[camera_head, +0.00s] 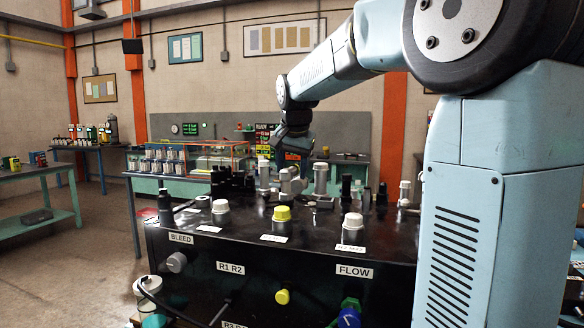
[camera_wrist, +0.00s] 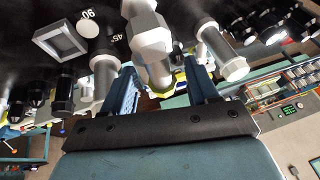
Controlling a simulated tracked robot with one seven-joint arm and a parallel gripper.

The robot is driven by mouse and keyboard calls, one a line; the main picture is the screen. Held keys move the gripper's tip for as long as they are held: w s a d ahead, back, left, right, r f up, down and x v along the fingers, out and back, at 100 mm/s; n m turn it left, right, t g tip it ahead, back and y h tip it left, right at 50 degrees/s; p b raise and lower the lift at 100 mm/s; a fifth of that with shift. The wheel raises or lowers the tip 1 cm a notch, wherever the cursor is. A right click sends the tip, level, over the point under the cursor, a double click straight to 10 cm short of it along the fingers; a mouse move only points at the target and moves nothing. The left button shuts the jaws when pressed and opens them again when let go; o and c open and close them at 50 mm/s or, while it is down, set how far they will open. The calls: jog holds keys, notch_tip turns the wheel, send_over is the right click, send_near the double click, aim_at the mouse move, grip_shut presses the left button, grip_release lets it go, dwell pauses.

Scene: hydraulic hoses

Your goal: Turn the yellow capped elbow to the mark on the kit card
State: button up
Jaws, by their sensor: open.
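In the wrist view, a silver elbow-like fitting (camera_wrist: 151,45) with a hex body comes down between my two open fingers. Yellow (camera_wrist: 180,87) shows at its lower end, partly hidden by the fitting and fingers. My gripper (camera_wrist: 162,92) is open around it; I cannot tell whether either finger touches. The marks "90" and "45" (camera_wrist: 116,38) are printed on the black surface beside it. In the head view, my gripper (camera_head: 292,162) points down over the silver fittings (camera_head: 290,183) on the black manifold (camera_head: 330,225). The kit card is not clearly identifiable.
Close to my fingers stand other silver fittings (camera_wrist: 103,78) and a square metal frame (camera_wrist: 62,40). Along the manifold's front are white caps (camera_head: 352,221) and an upright yellow cap (camera_head: 282,213).

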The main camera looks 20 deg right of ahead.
jog(key=shift+c, duration=0.2)
grip_shut()
dwell(0.4)
